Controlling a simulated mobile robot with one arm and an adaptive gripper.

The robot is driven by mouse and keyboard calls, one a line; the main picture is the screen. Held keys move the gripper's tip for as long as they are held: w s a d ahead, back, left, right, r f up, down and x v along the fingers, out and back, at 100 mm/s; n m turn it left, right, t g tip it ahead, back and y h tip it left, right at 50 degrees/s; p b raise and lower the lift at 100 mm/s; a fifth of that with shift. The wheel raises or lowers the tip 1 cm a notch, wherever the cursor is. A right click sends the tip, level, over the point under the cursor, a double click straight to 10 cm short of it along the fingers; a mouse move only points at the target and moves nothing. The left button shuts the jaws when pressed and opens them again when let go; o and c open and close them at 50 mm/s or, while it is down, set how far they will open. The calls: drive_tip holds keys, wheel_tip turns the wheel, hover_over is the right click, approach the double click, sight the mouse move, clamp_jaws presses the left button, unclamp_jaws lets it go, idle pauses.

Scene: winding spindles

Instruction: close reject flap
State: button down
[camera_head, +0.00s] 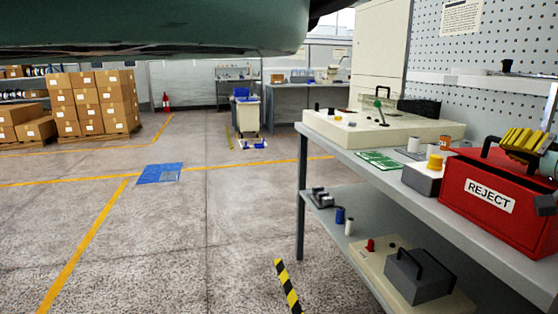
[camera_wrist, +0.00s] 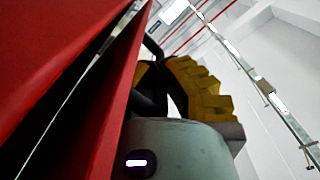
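The red reject box (camera_head: 491,205), with a white REJECT label, stands on the workbench's upper shelf at the right of the head view. A black handle (camera_head: 490,147) rises at its top. My gripper (camera_head: 522,142), with yellow ribbed finger pads, is at the box's upper right, close to the handle. In the wrist view a large red panel (camera_wrist: 60,50) fills the left side, with a narrow dark gap along its edge. A yellow pad (camera_wrist: 200,90) shows right of black parts there. Finger opening and contact are unclear. The flap's exact position is hard to make out.
A grey box with a yellow button (camera_head: 425,177) stands left of the reject box, near a green circuit board (camera_head: 379,160). A cream fixture (camera_head: 375,128) stands farther back. A pegboard wall (camera_head: 480,55) is behind the bench.

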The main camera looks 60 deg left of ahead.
drive_tip(key=shift+s+f+n+b, duration=0.15)
drive_tip(key=shift+f+n+b, duration=0.3)
drive_tip(key=shift+f, duration=0.2)
drive_tip(key=c, duration=1)
unclamp_jaws()
drive_tip(key=v, duration=1.2)
drive_tip(key=shift+r, duration=0.1)
